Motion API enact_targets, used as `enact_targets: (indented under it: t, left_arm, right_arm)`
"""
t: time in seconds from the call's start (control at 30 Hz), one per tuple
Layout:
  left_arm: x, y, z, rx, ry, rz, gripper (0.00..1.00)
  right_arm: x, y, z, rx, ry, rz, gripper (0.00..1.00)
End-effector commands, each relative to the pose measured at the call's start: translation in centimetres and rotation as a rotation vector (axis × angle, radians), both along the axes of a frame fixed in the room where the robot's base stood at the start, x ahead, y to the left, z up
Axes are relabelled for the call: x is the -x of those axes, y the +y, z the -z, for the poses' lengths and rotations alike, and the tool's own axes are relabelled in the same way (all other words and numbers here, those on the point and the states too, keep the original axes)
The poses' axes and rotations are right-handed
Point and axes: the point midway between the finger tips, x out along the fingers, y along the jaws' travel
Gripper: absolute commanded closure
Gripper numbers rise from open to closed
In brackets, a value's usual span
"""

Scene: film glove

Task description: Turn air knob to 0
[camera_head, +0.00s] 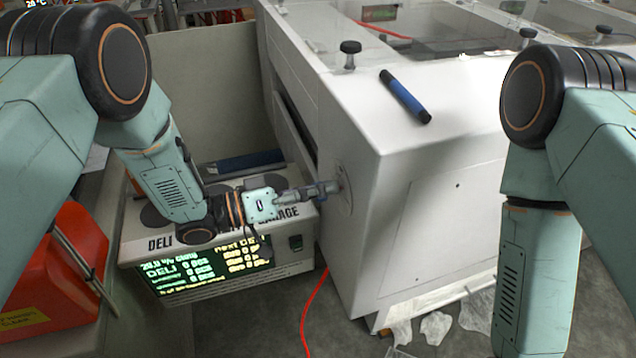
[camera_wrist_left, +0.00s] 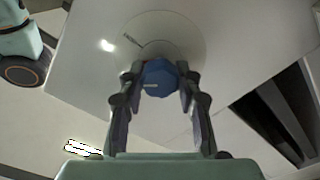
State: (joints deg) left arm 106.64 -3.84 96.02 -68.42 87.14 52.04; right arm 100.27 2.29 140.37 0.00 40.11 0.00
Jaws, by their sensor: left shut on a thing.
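The air knob (camera_wrist_left: 160,78) is a blue faceted knob with a pale mark on its face, in the middle of the left wrist view. It sits on a round grey dial plate (camera_wrist_left: 195,40) on the side of the white machine. The dial plate also shows in the head view (camera_head: 344,188). My left gripper (camera_wrist_left: 161,88) has its two fingers on either side of the knob and is shut on it. In the head view my left gripper (camera_head: 325,189) reaches right to the machine's side and hides most of the knob. My right gripper is out of view.
The white machine (camera_head: 440,210) fills the centre right, with a blue marker (camera_head: 405,97) and a black thumbscrew (camera_head: 350,50) on top. A box with a green display (camera_head: 205,268) stands below my left arm. A red container (camera_head: 60,270) is at the left.

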Motion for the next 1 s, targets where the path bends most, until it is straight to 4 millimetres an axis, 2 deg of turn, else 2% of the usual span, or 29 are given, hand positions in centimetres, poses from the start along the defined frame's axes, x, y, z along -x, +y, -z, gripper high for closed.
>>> enact_targets:
  t: [0.6,1.0]
  left_arm:
    - [0.1,-0.1,0.4,0.17,0.546,0.005,0.98]
    - [0.1,-0.1,0.5,0.241,0.763,0.005,0.98]
  right_arm:
    - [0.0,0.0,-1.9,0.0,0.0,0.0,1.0]
    - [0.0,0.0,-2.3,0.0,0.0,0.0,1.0]
